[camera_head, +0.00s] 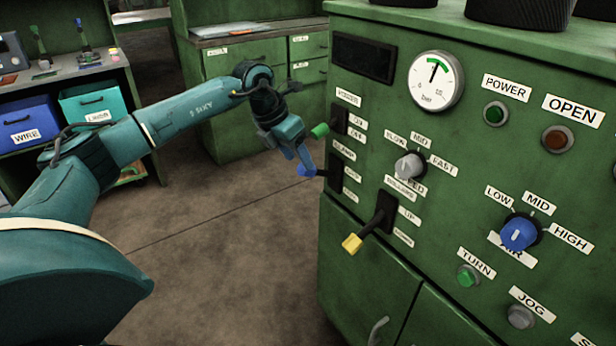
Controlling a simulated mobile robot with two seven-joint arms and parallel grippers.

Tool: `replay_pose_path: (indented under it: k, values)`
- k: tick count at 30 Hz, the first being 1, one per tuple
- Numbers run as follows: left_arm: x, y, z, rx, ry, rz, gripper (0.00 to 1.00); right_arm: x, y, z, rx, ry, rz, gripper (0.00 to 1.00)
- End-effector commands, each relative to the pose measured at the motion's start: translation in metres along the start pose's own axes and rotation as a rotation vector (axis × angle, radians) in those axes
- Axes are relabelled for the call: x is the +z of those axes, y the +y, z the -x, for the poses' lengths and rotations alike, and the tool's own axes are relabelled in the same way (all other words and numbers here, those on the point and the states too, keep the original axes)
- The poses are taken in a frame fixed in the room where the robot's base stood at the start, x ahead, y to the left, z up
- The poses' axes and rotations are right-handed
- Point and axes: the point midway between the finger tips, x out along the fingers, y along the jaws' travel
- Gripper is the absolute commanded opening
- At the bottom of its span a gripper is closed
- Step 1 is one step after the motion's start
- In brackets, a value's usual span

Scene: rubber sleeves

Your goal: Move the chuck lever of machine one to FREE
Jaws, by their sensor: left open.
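The green machine (400,120) fills the right side, with a panel of levers, knobs and lamps. On its left edge are a lever with a green tip (320,130) and, below it, a lever with a blue tip (307,170). A lever with a yellow tip (352,243) sits lower and points down and out. The small labels beside the upper levers are too blurred to read, so I cannot tell which is the chuck lever. My left gripper (305,158) is open, pointing down, close above the blue tip; contact is unclear. My right gripper is out of view.
The panel also has a grey knob (409,165), a blue knob (519,233), a gauge (436,81) and buttons. A shelf with a blue bin (28,124) and a teal bin (92,102) stands at left. A green cabinet (240,75) stands behind. The floor (230,250) between is clear.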

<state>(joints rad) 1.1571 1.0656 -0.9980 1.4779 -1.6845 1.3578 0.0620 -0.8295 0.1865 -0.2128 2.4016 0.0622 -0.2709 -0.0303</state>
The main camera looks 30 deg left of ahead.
Motion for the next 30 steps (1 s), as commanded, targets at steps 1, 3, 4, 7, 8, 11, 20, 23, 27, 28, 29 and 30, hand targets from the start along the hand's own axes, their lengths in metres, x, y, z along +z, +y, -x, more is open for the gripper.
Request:
replay_pose_path:
  k: [1,3,4,7,8,11,20,23,27,28,29,30]
  values:
    - [-0.001,-0.001,-0.013,-0.002,0.002,-0.001,0.52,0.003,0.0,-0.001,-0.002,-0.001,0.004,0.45]
    - [-0.001,-0.001,-0.027,-0.002,0.001,0.0,0.52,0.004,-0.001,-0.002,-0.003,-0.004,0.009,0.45]
    - [0.0,-0.001,-0.033,-0.002,0.001,-0.001,0.52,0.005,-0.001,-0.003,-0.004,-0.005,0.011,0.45]
    - [0.0,-0.001,-0.048,-0.002,0.0,0.0,0.52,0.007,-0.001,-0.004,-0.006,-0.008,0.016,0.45]
    - [0.0,-0.001,-0.052,-0.002,0.0,0.0,0.52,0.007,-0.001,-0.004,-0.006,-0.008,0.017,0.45]
    - [0.0,-0.001,-0.062,-0.002,-0.001,0.0,0.52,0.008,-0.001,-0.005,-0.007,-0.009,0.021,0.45]
    - [0.0,-0.001,-0.068,-0.001,-0.002,-0.001,0.52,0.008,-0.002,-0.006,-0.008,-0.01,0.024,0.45]
    - [0.0,-0.001,-0.068,-0.001,-0.002,0.0,0.52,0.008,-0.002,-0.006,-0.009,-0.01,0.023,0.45]
    - [0.0,-0.001,-0.068,-0.002,-0.002,0.0,0.41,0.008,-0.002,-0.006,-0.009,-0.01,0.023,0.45]
    - [0.0,-0.001,-0.068,-0.002,-0.002,0.0,0.38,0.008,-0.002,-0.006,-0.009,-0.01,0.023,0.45]
    - [0.0,-0.001,-0.068,-0.002,-0.002,0.0,0.36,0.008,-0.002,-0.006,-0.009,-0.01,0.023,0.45]
    - [0.0,-0.001,-0.068,-0.002,-0.002,0.0,0.33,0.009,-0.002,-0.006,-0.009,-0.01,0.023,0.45]
